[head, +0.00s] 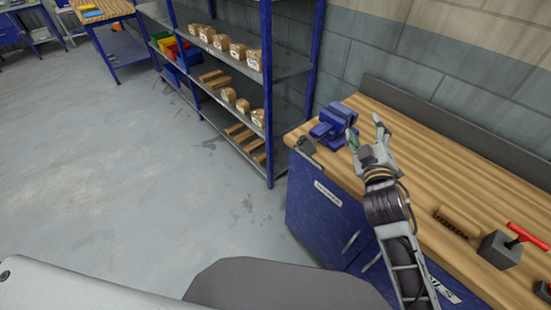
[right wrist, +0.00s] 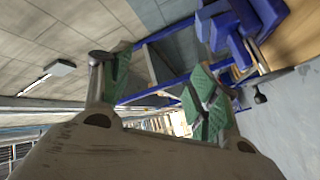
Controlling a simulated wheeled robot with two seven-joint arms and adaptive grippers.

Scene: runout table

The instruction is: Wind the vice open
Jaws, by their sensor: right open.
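The blue vice (head: 330,125) sits on the near left corner of the wooden workbench (head: 425,165). It also shows in the right wrist view, cut off at the top right (right wrist: 262,18). A small dark part (head: 306,145) sits at the bench edge beside the vice; a dark knob (right wrist: 260,96) hangs below the vice in the right wrist view. How far the jaws stand apart is unclear. My right gripper (head: 366,133) is open and empty, just right of the vice in the head view. Its green-padded fingers (right wrist: 160,82) are spread apart. My left gripper is out of view.
A brush (head: 458,221) and a grey block with a red handle (head: 505,245) lie on the bench's right part. A blue cabinet (head: 325,215) is under the bench. Shelving (head: 265,90) with boxes stands behind left. The floor at left is clear.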

